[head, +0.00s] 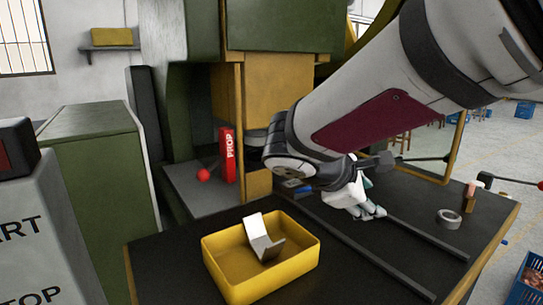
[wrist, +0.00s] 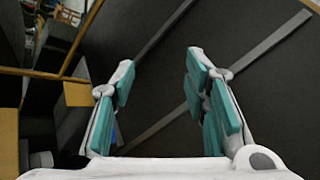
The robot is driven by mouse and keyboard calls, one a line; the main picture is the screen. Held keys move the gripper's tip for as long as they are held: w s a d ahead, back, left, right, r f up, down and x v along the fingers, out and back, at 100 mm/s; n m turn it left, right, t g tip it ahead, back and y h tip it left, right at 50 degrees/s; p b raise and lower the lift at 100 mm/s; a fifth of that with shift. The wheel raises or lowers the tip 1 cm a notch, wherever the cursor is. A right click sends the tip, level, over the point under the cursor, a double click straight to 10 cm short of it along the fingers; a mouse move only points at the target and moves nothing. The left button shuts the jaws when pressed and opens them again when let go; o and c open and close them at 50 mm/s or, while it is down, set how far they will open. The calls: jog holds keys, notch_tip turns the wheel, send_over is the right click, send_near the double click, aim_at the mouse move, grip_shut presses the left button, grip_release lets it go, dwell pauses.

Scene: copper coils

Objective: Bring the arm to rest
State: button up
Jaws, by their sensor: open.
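My gripper (head: 364,203) hangs at the end of my arm, above the dark table (head: 172,262), to the right of a yellow tray. In the wrist view my gripper (wrist: 165,90) shows two fingers with teal pads, spread apart, with nothing between them. Below the fingers lie the dark tabletop and grey rails (wrist: 240,55). My arm crosses the upper right of the head view and hides part of the machine behind it.
The yellow tray (head: 225,281) holds a bent light metal piece (head: 264,240). A tape roll (head: 448,218) lies on the table's right. A blue crate (head: 526,283) is on the floor.

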jog(key=s+d+m+g+y+p, duration=0.1)
jog(key=s+d+m+g+y, duration=0.2)
jog(key=s, duration=0.5)
jog(key=s+d+m+y+p, duration=0.1)
jog(key=s+d+m, duration=0.1)
jog(key=s+m, duration=0.5)
jog(key=s+a+m+y+p, duration=0.2)
jog(key=s+a+m+y, duration=0.1)
jog(key=s, duration=0.8)
jog(key=shift+a+r+m+t+y, duration=0.2)
jog(key=shift+a+m+t+y, duration=0.15)
jog(key=shift+m+y, duration=0.6)
jog(key=shift+m+h, duration=0.25)
